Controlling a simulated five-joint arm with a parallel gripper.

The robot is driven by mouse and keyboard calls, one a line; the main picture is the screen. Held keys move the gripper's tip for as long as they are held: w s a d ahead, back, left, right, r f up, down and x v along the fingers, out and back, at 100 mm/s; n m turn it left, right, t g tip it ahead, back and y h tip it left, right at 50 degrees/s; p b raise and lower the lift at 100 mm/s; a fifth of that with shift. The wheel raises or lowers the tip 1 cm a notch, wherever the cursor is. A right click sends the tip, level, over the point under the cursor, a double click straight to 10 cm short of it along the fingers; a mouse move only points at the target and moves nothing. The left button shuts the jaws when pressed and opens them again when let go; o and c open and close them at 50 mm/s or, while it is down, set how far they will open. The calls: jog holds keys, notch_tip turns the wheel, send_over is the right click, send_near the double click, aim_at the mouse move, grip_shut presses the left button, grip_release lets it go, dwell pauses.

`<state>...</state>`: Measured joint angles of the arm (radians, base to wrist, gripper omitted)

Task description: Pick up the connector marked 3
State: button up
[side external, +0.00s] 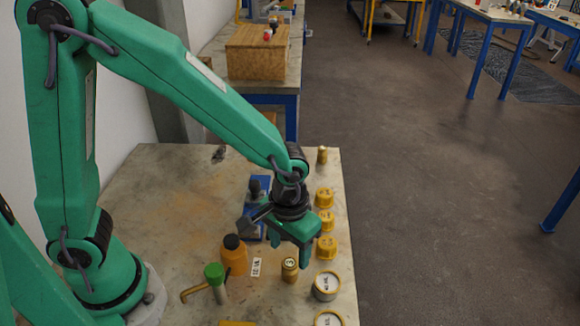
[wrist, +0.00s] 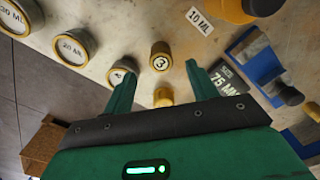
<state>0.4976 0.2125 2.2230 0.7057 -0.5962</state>
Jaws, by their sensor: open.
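The connector marked 3 (side external: 290,269) is a small brass-coloured cylinder standing upright on the table, with a pale round top bearing a black 3. In the wrist view the connector (wrist: 160,58) appears ahead of the gap between my fingertips. My gripper (side external: 306,256) points down and is open and empty, just behind the connector and a little to its right in the side view. In the wrist view the fingers of my gripper (wrist: 157,70) are spread apart, one to each side of the connector. I cannot tell the exact height of the fingertips.
Yellow caps (side external: 325,198) and round labelled vessels (side external: 326,286) line the table's right edge, close to my gripper. An orange bottle (side external: 233,257) and a green-capped tube (side external: 216,281) stand to the left. A blue holder (wrist: 256,66) is nearby.

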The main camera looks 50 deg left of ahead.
aim_at(290, 263)
jog(key=shift+f, duration=0.75)
jog(key=shift+w+f, duration=0.1)
jog(key=shift+f, duration=2.5)
jog(key=shift+c, duration=0.5)
jog(key=c, duration=1.1)
